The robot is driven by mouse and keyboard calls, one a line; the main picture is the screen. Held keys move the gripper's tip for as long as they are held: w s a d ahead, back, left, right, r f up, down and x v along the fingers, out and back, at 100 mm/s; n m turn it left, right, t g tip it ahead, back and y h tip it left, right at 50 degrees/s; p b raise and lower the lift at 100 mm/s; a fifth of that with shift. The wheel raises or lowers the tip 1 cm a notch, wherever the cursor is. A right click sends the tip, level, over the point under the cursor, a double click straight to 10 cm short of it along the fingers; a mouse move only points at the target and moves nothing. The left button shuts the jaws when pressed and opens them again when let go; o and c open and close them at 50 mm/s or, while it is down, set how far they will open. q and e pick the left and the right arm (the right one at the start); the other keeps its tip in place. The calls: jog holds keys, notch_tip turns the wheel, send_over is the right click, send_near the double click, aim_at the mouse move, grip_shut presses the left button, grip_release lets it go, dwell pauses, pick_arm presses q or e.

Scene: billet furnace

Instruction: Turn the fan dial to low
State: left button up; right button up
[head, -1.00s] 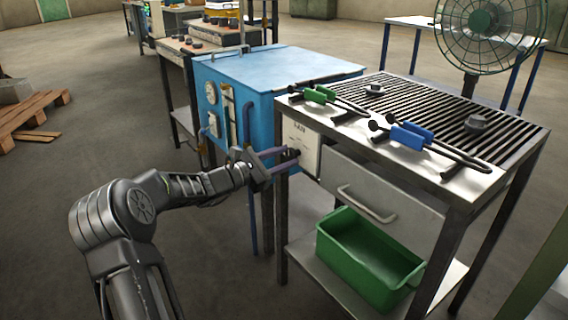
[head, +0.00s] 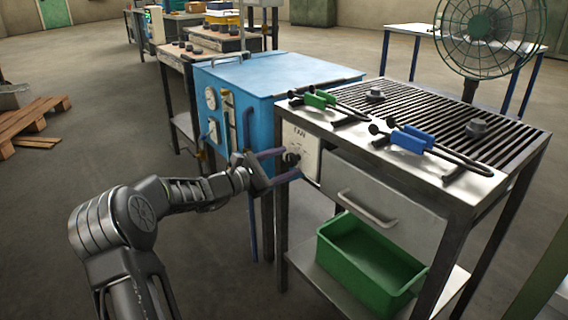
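The fan dial (head: 291,158) is a small dark knob on a white panel (head: 307,146) marked FAN, on the left end of the grated table. Its pointer and the small markings are too small to read. My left gripper (head: 281,165) is open at the panel. Its two purple-grey fingers are spread, one above and one below the dial, with the knob showing between their tips. I cannot tell whether either finger touches it. The green caged fan (head: 488,35) stands behind the table. My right gripper is not in view.
A blue furnace box (head: 285,75) with gauges stands close behind the gripper. Green-handled tongs (head: 320,99) and blue-handled tongs (head: 412,138) lie on the grated table (head: 400,160). Below are a drawer (head: 375,200) and a green bin (head: 368,262). Floor at left is clear near a pallet (head: 30,118).

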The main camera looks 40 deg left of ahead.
pick_arm(q)
jog(key=shift+s, duration=0.1)
jog(key=p+v, duration=0.1)
jog(key=v, duration=0.6)
jog(key=shift+s+p, duration=0.3)
jog(key=shift+p, duration=0.1)
jog(key=shift+a, duration=0.15)
